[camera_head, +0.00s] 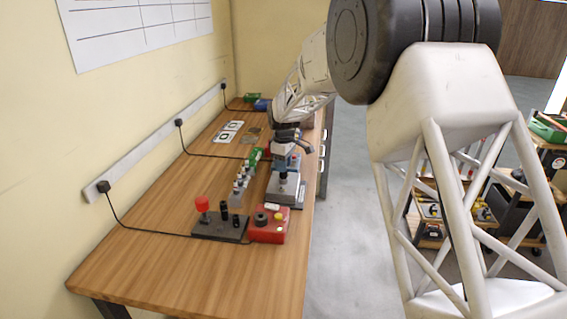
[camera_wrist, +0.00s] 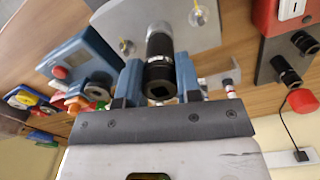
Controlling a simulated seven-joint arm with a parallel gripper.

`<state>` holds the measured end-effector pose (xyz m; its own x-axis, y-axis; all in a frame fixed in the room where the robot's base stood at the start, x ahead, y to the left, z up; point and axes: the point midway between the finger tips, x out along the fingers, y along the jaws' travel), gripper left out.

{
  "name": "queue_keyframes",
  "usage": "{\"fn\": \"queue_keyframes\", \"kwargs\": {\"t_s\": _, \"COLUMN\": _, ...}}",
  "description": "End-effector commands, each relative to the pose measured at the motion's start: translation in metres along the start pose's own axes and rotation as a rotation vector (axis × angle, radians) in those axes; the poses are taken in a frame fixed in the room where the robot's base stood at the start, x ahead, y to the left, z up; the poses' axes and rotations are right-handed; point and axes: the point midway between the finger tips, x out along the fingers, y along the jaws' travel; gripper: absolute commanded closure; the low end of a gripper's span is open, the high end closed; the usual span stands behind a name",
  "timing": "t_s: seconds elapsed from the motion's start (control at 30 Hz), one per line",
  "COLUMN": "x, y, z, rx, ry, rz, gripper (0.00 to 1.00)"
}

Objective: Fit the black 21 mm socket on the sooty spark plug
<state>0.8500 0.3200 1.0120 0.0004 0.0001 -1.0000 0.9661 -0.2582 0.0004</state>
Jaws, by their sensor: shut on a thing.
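My gripper (camera_wrist: 159,84) is shut on a black socket (camera_wrist: 159,62), one blue finger on each side. The socket's square drive hole faces the wrist camera. In the head view my gripper (camera_head: 284,165) is low over a grey block (camera_head: 287,194), with the socket (camera_head: 283,178) pointing down at its top. In the wrist view, the grey plate (camera_wrist: 205,32) lies beyond the socket, with small plug-like tips (camera_wrist: 198,15) to either side. The socket's far end is hidden, so I cannot tell whether it is around a plug or which plug is sooty.
A black stand (camera_head: 208,233) with a red knob (camera_head: 202,203) and black sockets (camera_head: 236,221) is nearer, beside a red box (camera_head: 270,236). The near table (camera_head: 150,270) is clear.

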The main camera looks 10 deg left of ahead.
Motion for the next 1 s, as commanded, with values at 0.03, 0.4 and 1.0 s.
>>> {"fn": "queue_keyframes", "kwargs": {"t_s": 0.03, "x": 0.0005, "y": 0.0, "z": -0.0001, "rx": 0.0, "ry": 0.0, "rz": 0.0, "gripper": 0.92}}
{"fn": "queue_keyframes", "kwargs": {"t_s": 0.4, "x": 0.0025, "y": -0.0001, "z": 0.0001, "rx": 0.0, "ry": 0.0, "rz": -0.001, "gripper": 0.6}}
{"fn": "queue_keyframes", "kwargs": {"t_s": 1.0, "x": -0.0052, "y": 0.0, "z": 0.0, "rx": 0.0, "ry": 0.0, "rz": 0.0, "gripper": 0.38}}
